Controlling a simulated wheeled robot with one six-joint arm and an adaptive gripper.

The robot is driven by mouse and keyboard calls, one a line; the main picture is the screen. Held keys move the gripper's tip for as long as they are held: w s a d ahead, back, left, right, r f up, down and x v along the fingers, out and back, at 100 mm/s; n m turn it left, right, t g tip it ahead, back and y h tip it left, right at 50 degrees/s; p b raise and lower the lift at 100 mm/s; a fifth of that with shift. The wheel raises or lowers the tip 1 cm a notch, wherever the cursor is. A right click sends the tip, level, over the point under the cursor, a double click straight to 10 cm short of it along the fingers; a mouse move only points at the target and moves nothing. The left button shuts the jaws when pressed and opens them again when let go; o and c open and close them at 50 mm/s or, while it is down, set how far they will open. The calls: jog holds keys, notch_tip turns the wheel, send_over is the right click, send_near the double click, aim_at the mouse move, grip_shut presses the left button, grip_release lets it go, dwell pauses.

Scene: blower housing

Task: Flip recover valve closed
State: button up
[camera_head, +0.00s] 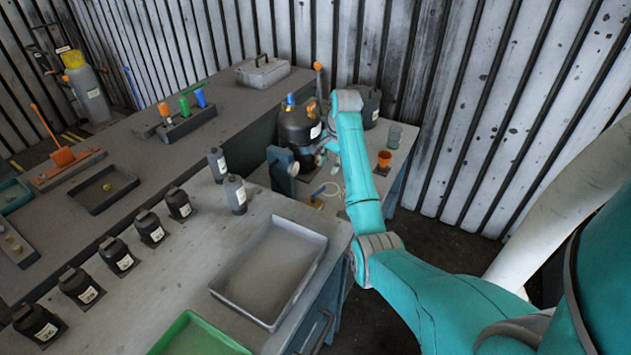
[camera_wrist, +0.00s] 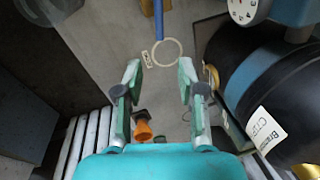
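A black tank (camera_head: 297,128) with a white label stands on the grey bench beside the wall. A blue handle (camera_head: 290,100) and an orange part (camera_head: 311,106) show at its top; I cannot tell which is the recover valve. My gripper (camera_head: 326,152) is at the tank's front right side, partly hidden by my arm. In the wrist view my gripper (camera_wrist: 160,78) is open, with nothing between its fingers. The tank (camera_wrist: 280,85) lies to its right there, apart from the fingers. A pale ring with a tag (camera_wrist: 166,52) and a blue rod (camera_wrist: 158,20) show beyond the fingertips.
A round gauge (camera_wrist: 247,8) is at the wrist view's top right. An orange cup (camera_head: 384,158) and a clear glass (camera_head: 394,135) stand right of my arm. A second black container (camera_head: 368,106) stands behind. A grey tray (camera_head: 270,270) and several black bottles occupy the front bench.

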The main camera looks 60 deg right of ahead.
aim_at(323, 187)
jog(key=f, duration=0.3)
jog(key=w+f, duration=0.1)
jog(key=f, duration=0.3)
jog(key=w+f, duration=0.1)
jog(key=f, duration=0.2)
jog(key=shift+d+f, duration=0.15)
grip_shut()
